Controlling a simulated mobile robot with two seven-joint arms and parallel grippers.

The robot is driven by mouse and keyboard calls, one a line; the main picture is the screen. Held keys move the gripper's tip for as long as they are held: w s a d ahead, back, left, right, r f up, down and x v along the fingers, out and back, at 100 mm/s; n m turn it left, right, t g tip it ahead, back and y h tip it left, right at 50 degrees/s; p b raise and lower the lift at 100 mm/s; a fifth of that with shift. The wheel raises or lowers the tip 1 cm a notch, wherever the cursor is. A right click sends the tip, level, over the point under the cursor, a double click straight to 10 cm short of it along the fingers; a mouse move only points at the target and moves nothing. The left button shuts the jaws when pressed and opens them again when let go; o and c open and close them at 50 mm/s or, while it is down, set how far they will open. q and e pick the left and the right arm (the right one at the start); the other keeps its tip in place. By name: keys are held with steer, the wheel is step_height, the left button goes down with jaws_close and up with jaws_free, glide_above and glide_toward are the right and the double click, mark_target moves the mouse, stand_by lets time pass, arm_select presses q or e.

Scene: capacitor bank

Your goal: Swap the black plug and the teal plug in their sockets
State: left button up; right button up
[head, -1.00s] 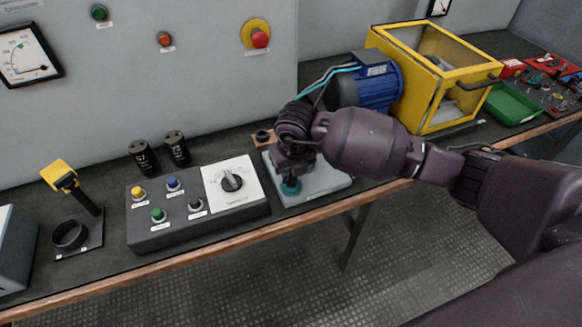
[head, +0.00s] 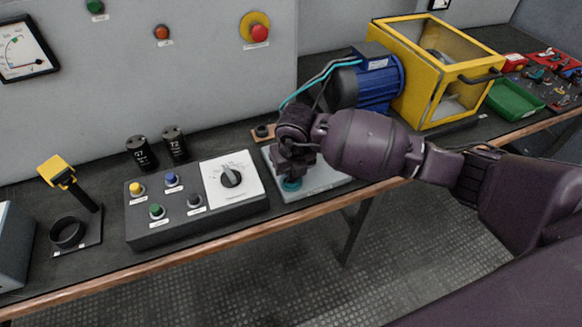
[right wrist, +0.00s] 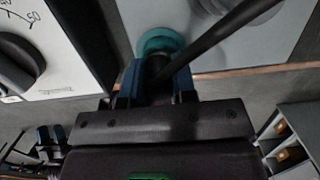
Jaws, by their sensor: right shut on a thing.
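The teal plug (head: 291,184) is at the light grey plate (head: 318,187) on the bench, right of the control box. It also shows in the right wrist view (right wrist: 160,41). My right gripper (head: 292,174) points down over it and is shut on it, with blue fingers on either side in the wrist view (right wrist: 157,78). Whether the plug is seated is hidden. A small black round piece (head: 262,130) sits on a wooden block behind the plate; I cannot tell if it is the black plug.
The control box (head: 195,212) with buttons and a dial stands left of the plate. Two black capacitors (head: 174,145) stand behind it. A blue motor (head: 378,84) with cables and a yellow-framed case (head: 432,88) stand at the right. The bench's front edge is close.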

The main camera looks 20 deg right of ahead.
steer(key=shift+f, duration=0.1)
steer(key=o, duration=1)
steer(key=r+p, duration=0.1)
steer(key=r, duration=0.3)
steer(key=shift+s+r, duration=0.1)
steer(key=shift+s, duration=0.1)
steer(key=r, duration=0.2)
steer(key=r+p, duration=0.1)
steer(key=r, duration=0.1)
steer(key=s+r, duration=0.1)
steer(key=r, duration=0.1)
steer(key=shift+s+r, duration=0.1)
steer(key=shift+r, duration=0.15)
